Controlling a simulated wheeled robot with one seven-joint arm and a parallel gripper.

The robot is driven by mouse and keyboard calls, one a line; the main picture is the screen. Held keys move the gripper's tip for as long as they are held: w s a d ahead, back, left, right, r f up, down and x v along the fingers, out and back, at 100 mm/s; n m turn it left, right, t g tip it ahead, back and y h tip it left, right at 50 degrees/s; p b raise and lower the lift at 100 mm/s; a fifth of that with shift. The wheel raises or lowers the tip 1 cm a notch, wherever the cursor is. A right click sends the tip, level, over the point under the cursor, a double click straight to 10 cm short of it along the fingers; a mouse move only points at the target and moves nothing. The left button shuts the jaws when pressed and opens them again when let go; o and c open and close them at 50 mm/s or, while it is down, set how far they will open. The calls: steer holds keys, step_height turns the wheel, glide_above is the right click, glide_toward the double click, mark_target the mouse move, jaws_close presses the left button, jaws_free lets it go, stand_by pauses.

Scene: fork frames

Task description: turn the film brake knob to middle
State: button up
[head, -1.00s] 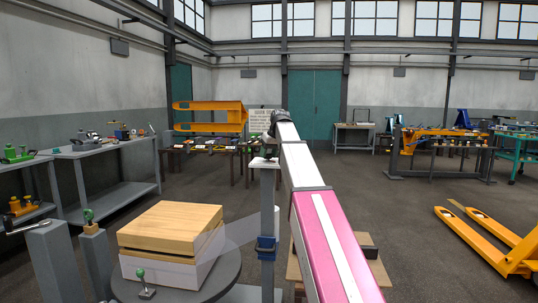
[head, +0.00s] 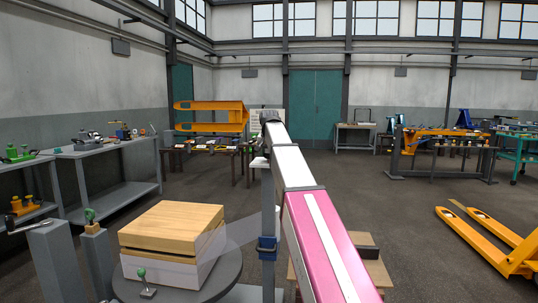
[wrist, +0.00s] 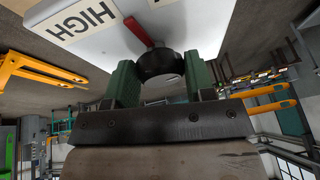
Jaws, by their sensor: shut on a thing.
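The film brake knob (wrist: 160,66) is round and black with a red pointer (wrist: 138,32). It sits on a pale panel (wrist: 195,25) in the wrist view. The pointer aims up and left, between the HIGH label (wrist: 85,18) and a second label cut off at the top edge (wrist: 160,2). My gripper (wrist: 162,74) has green fingers, one on each side of the knob, shut on it. In the head view my arm hides the knob and gripper; a grey post (head: 267,205) with a blue clamp (head: 267,248) stands beside the arm.
A wooden box (head: 172,228) wrapped in clear film sits on a round grey turntable (head: 215,285) at lower left. A film sheet (head: 240,228) stretches from it toward the post. A yellow pallet truck (head: 500,245) stands at right. Benches line the left and back walls.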

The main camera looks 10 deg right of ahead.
steer(key=shift+m, duration=0.3)
steer(key=o, duration=0.9)
steer(key=v, duration=1.1)
steer(key=shift+a, duration=0.1)
steer(key=shift+f, duration=0.1)
